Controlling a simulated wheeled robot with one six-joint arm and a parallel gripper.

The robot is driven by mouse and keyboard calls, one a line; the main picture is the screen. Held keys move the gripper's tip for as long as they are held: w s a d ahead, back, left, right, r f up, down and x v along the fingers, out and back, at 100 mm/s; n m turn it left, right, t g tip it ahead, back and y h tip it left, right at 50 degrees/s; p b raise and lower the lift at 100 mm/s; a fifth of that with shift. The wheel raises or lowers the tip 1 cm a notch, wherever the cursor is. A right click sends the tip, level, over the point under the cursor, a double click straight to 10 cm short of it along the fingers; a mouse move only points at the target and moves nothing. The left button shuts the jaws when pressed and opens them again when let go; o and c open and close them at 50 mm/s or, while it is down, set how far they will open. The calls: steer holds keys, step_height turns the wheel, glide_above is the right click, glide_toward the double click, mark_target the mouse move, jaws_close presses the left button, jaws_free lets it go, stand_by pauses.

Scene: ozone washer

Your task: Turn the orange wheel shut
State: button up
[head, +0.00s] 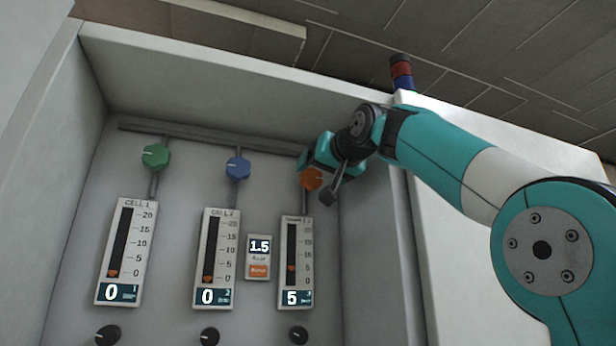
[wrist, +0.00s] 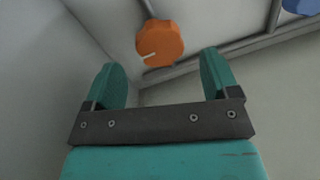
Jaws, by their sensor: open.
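The orange wheel (head: 311,179) sits on a pipe at the right of the panel, above the rightmost gauge (head: 297,262), which reads 5. In the wrist view the orange wheel (wrist: 160,43) shows a white mark pointing to its lower left. My gripper (head: 318,155) is beside the wheel in the head view, and the arm partly covers that area. In the wrist view my gripper (wrist: 167,82) has its two teal fingers wide apart with nothing between them. The wheel appears beyond the fingertips, apart from them.
A green wheel (head: 155,156) and a blue wheel (head: 237,166) sit to the left above gauges reading 0. Dark knobs (head: 209,336) line the bottom. The recess side wall (head: 372,235) stands close right of my gripper.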

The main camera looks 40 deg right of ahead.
mark_target(314, 175)
steer(key=w, duration=0.2)
steer(key=w+p, duration=0.1)
steer(key=w, duration=0.1)
steer(key=w+d+p, duration=0.1)
steer(key=w, duration=0.1)
steer(key=shift+r, duration=0.15)
steer(key=shift+w+d, duration=0.1)
steer(key=shift+w, duration=0.25)
steer(key=c, duration=0.9)
